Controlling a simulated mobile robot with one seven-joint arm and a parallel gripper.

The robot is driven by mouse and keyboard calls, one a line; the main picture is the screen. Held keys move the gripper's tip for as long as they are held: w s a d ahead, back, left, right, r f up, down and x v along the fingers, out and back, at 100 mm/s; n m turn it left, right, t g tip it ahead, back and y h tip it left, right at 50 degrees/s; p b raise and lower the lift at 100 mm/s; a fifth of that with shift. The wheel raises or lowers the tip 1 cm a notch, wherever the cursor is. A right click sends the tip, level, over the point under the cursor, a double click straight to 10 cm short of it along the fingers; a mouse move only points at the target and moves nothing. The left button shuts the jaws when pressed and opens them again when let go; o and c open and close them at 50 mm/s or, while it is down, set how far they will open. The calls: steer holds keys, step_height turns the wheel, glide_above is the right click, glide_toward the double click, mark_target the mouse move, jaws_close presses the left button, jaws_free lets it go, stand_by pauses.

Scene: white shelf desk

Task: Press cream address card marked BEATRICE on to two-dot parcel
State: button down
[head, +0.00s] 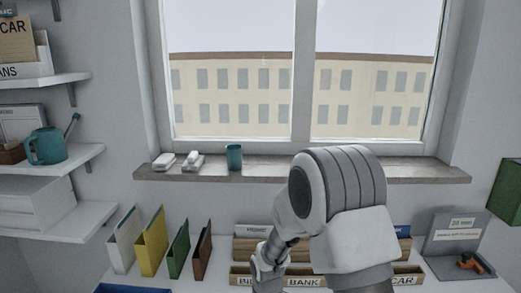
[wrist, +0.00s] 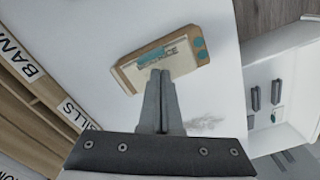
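In the wrist view a small brown parcel (wrist: 128,81) with two teal dots at its right end lies on the white desk top. A cream card (wrist: 184,65) lies face up on or just over the parcel. Its lettering ends in what reads as "RICE"; the rest is partly covered or blurred, and a teal strip shows at its upper edge. My gripper (wrist: 161,73) has its fingers together, tips over the card's lower edge. I cannot tell whether they touch it. In the head view my arm hides the gripper, card and parcel.
Wooden sorters marked BANK (head: 304,282) and CAR (head: 403,280) stand at the desk's back. Coloured upright folders (head: 152,243) stand left of them. A grey stand marked 20 mm (head: 456,237) with an orange tool (head: 470,263) is at right. Desk around the parcel looks clear.

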steer(key=shift+f+b, duration=0.55)
steer(key=shift+f, duration=0.1)
stand_by(0.4)
steer(key=shift+r, duration=0.15)
stand_by(0.5)
step_height(320, 180, up, 8)
steer(key=p, duration=0.5)
stand_by(0.4)
steer(key=s+d+r+m+t, duration=0.1)
steer(key=s+d+r+m, duration=0.15)
steer(key=r, duration=0.65)
steer(key=s+d+r+m+t, duration=0.15)
steer(key=d+r, duration=0.25)
steer(key=r, duration=0.5)
steer(key=s+d+r+m+t, duration=0.1)
steer(key=s+d+r+m, duration=0.2)
steer(key=s+r, duration=0.2)
steer(key=s+d+r+m+t, duration=0.2)
steer(key=s+d+r+m, duration=0.1)
steer(key=s, duration=0.6)
step_height(320, 180, up, 2)
steer(key=shift+s+r+m, duration=0.1)
steer(key=shift+s+m, duration=0.25)
steer(key=shift+m, duration=0.45)
